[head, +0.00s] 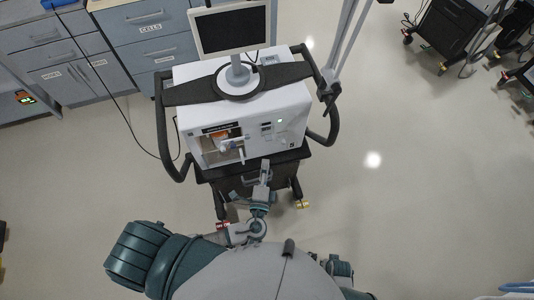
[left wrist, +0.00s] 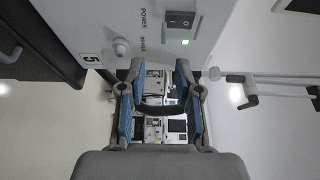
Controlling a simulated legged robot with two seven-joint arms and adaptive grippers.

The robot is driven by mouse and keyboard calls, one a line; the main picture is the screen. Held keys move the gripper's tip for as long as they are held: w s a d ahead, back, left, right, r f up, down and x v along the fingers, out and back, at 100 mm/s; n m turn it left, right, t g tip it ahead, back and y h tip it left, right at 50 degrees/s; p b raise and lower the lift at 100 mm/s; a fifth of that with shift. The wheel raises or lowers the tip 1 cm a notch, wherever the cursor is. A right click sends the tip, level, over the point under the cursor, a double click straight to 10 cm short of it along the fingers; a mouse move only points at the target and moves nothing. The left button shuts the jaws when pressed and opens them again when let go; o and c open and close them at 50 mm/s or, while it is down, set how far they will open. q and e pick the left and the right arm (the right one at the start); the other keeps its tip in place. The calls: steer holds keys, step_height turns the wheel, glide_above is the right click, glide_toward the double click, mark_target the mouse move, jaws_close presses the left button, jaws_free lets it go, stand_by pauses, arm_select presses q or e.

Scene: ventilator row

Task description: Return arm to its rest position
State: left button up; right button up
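My left arm reaches forward from my body in the head view. Its left gripper (head: 265,168) is in front of the lower part of the white ventilator (head: 285,125). In the left wrist view the left gripper (left wrist: 158,68) has its two blue-padded fingers apart, with nothing held between them.
The ventilator carries a monitor (head: 232,30) and dark side handles (head: 165,130), and stands on a wheeled black cart (head: 240,183). Grey-blue cabinets (head: 150,30) stand behind to the left. More black carts (head: 447,35) are at the upper right. The floor (head: 420,190) to the right is clear.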

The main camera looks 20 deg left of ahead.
arm_select(q)
steer(key=shift+s+d, duration=0.15)
steer(key=shift+s, duration=0.8)
steer(key=s+a+f+n+g, duration=0.1)
steer(key=a+f+n+g, duration=0.2)
steer(key=f, duration=0.7)
steer(key=s+a+f+n+g, duration=0.2)
steer(key=a+f+g, duration=0.25)
steer(key=f, duration=0.45)
steer(key=s+f+n+g+h+p, duration=0.1)
steer(key=s+f+n+g+h, duration=0.2)
steer(key=s+f+n+g, duration=0.5)
steer(key=s+a+f, duration=0.1)
steer(key=s+f, duration=0.7)
steer(key=s, duration=0.1)
steer(key=shift+f+n+h, duration=0.3)
steer(key=shift+f+n, duration=0.05)
steer(key=shift+n, duration=0.05)
arm_select(e)
steer(key=s+f, duration=0.2)
steer(key=f, duration=0.1)
steer(key=shift+d, duration=0.15)
